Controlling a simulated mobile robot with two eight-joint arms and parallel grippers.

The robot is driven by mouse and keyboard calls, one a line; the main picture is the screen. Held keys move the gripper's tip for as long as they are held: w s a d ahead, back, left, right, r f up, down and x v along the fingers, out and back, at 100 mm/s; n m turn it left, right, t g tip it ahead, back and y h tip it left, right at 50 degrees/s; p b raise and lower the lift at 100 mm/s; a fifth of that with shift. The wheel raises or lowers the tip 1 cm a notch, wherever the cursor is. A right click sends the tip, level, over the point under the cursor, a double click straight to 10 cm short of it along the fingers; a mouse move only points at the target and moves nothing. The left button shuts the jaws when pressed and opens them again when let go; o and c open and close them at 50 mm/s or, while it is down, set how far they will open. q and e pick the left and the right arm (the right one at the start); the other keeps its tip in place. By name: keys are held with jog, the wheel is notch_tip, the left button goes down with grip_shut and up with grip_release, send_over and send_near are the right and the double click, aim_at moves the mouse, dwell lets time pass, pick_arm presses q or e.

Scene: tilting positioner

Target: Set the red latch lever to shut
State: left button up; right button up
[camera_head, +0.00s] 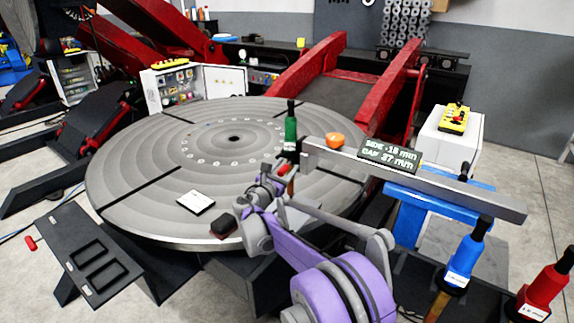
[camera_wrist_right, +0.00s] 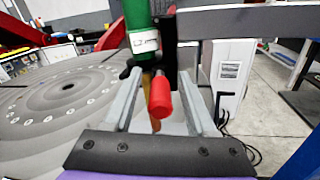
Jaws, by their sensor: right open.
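The red latch lever (camera_wrist_right: 160,97) shows in the wrist view as a rounded red grip under a dark bracket, hanging slightly tilted toward me. It sits between the two fingers of my right gripper (camera_wrist_right: 163,85), which are apart with visible space on both sides of it. In the head view, a small red part of the lever (camera_head: 283,169) shows beside my right gripper (camera_head: 277,173), near the turntable's right edge; the rest is hidden by the wrist. Whether a finger touches the lever cannot be told. My left gripper is not in view.
A green bottle (camera_head: 290,132) stands just above the lever by a long grey beam (camera_head: 440,185). A display (camera_head: 389,156) reads "SIDE -18 mm, GAP 37 mm". The round turntable (camera_head: 130,170) lies left; blue (camera_head: 466,258) and red (camera_head: 545,290) bottles stand right.

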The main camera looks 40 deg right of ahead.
jog(key=shift+w+d, duration=0.2)
jog(key=shift+d, duration=0.2)
jog(key=shift+c, duration=0.4)
jog(key=shift+a, duration=0.1)
grip_shut()
jog(key=shift+r, duration=0.25)
dwell(0.4)
